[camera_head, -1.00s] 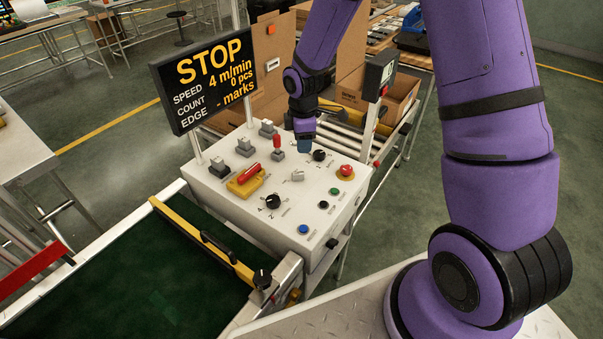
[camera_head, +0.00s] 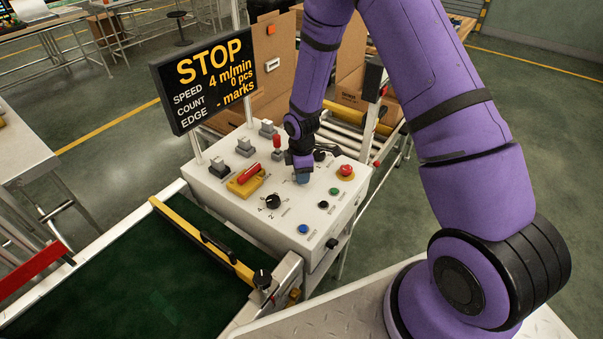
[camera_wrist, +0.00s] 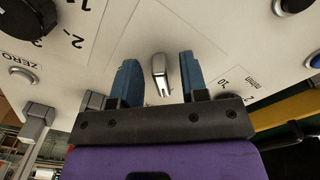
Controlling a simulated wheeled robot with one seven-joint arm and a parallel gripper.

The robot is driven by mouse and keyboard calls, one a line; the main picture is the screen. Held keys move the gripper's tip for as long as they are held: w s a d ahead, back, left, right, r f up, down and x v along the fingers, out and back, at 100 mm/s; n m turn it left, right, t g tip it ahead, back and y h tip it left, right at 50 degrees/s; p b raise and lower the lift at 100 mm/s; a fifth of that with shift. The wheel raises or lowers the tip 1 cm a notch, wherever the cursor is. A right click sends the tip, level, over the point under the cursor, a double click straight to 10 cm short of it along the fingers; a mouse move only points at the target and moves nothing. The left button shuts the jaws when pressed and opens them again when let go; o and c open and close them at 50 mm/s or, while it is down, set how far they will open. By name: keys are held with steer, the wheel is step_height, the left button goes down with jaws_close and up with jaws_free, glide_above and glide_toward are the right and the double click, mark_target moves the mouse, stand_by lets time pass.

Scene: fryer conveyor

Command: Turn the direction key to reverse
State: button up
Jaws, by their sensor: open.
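The direction key appears to be the small metal key-like switch (camera_wrist: 161,76) on the white control panel (camera_wrist: 115,50), seen in the wrist view. My gripper (camera_wrist: 158,80) is open, with its two blue fingers on either side of this switch. Gaps show between the switch and both fingers, so neither seems to touch it. In the head view my gripper (camera_head: 303,174) is low over the middle of the control panel (camera_head: 245,214) and mostly hides the switch. Its direction markings cannot be read.
A red emergency button (camera_head: 346,171) is right of my gripper. A red handle on a yellow base (camera_head: 245,181) and a black rotary knob (camera_head: 272,201) lie left of it. Green (camera_head: 334,191) and blue (camera_head: 303,229) buttons sit nearer. The display (camera_head: 205,80) reads STOP, 4 m/min.

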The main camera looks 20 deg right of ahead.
steer(key=shift+f, duration=0.2)
jaws_close()
